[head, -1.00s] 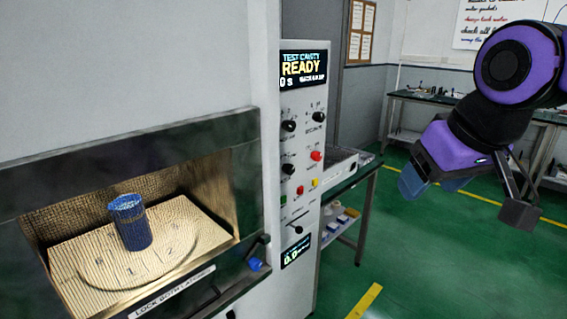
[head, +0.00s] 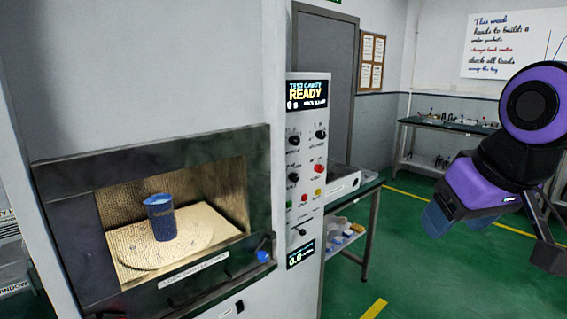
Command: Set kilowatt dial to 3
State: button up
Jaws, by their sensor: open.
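The machine's narrow control panel (head: 305,195) stands right of its test cavity. It carries several black knobs: an upper left knob (head: 294,140), an upper right knob (head: 321,134), a middle left knob (head: 293,177) and a small lower knob (head: 302,232). Their labels are too small to read, so I cannot tell which is the kilowatt dial or its setting. The upper display (head: 307,94) reads TEST CAVITY READY. My gripper (head: 458,216) is open and empty at the right, held over the floor, well apart from the panel.
A blue cylinder (head: 161,218) stands on the plate in the open cavity. A blue-ended latch (head: 263,256) sticks out at the cavity's lower right. A side bench (head: 369,187) stands behind the panel.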

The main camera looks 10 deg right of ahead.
aim_at(295, 141)
jog(key=i+j+z, duration=0.55)
jog(key=z, duration=0.2)
jog(key=i, duration=0.1)
